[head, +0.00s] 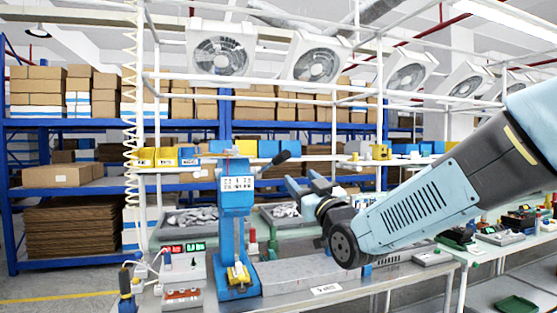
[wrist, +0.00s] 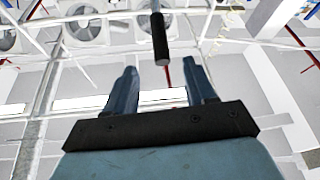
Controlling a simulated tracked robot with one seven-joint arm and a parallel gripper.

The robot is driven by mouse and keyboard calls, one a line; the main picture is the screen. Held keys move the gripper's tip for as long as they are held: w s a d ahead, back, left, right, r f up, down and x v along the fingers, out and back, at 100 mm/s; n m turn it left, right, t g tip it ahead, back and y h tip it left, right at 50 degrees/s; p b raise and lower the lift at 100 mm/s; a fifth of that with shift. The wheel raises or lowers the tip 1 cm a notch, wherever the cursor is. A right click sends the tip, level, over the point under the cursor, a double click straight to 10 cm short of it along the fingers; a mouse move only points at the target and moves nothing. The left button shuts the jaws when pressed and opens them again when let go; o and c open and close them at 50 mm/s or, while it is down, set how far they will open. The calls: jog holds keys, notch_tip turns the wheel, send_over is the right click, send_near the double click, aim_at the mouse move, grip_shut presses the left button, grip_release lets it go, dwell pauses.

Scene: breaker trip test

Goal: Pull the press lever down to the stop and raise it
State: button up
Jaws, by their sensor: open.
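The blue press (head: 235,215) stands upright on the bench, left of my gripper. Its lever ends in a black grip (head: 281,158) that points up and to the right from the press head. My gripper (head: 302,184) is open and empty, just right of and slightly below the grip in the head view. In the wrist view the lever's black grip (wrist: 162,48) comes down from the top, its end lying about level with the tips of my open gripper (wrist: 163,72), in line with the gap. I cannot tell whether they touch.
A tester box with red and green displays (head: 184,266) stands left of the press. Grey bins (head: 197,221) of parts and a shelf with yellow and blue bins (head: 167,157) are behind. A white frame post (head: 157,90) rises at the left.

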aim_at(281, 159)
jog(key=x, duration=1.3)
jog(key=shift+w, duration=0.1)
jog(key=shift+d, duration=0.1)
grip_shut()
